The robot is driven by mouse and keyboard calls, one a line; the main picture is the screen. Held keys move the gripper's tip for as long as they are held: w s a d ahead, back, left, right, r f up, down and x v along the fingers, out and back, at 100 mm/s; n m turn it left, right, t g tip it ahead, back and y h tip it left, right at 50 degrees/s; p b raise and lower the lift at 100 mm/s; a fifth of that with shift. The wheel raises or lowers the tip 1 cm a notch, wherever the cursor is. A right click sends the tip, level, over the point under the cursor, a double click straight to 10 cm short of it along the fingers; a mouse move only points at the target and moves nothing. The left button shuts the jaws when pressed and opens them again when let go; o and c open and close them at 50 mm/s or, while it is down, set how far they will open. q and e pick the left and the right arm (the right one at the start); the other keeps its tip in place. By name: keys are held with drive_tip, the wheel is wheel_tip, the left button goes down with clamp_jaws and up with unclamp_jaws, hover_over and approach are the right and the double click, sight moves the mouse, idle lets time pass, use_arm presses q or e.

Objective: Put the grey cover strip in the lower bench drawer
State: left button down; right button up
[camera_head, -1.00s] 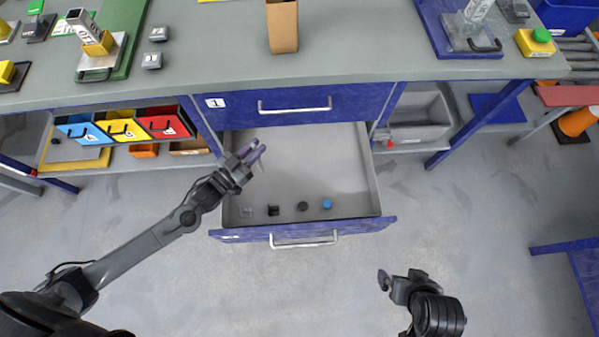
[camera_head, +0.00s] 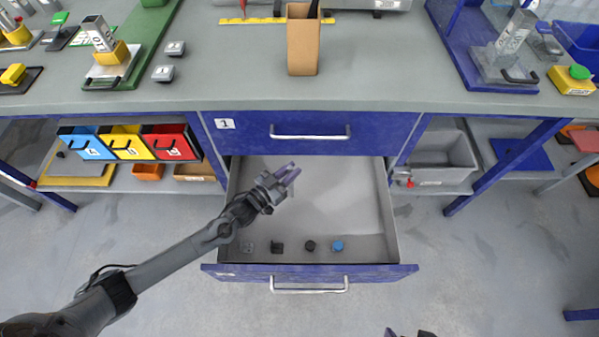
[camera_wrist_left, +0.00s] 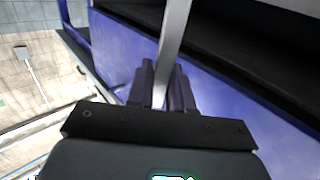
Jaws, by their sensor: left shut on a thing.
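The lower bench drawer (camera_head: 375,215) is pulled open below the shut upper drawer (camera_head: 255,130). My left gripper (camera_head: 290,172) is over the open drawer, at its back left in the head view. In the left wrist view, its fingers (camera_wrist_left: 163,88) are shut on a long light-grey strip (camera_wrist_left: 174,40), which I take as the grey cover strip. The strip is hard to make out in the head view against the grey drawer floor. Only a tip of my right gripper (camera_head: 408,333) shows at the bottom edge; its jaws are mostly cut off.
Several small knobs, black and one blue (camera_head: 337,246), lie along the drawer's front. Blue, yellow and red bins (camera_head: 170,142) stand on the shelf to the left. A grey bin (camera_head: 445,155) is to the right. The drawer's middle is clear.

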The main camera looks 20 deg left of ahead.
use_arm(q)
drive_tip(key=w+f, duration=0.1)
drive_tip(key=w+d+b, duration=0.1)
drive_tip(key=w+f+b, duration=0.1)
drive_tip(key=shift+w+d+f, duration=0.2)
drive_tip(key=shift+w+f, duration=0.1)
drive_tip(key=shift+w, duration=0.05)
drive_tip(key=shift+s+f, duration=0.1)
drive_tip(key=shift+f, duration=0.05)
drive_tip(key=c, duration=1)
unclamp_jaws()
drive_tip(key=shift+b, duration=0.3)
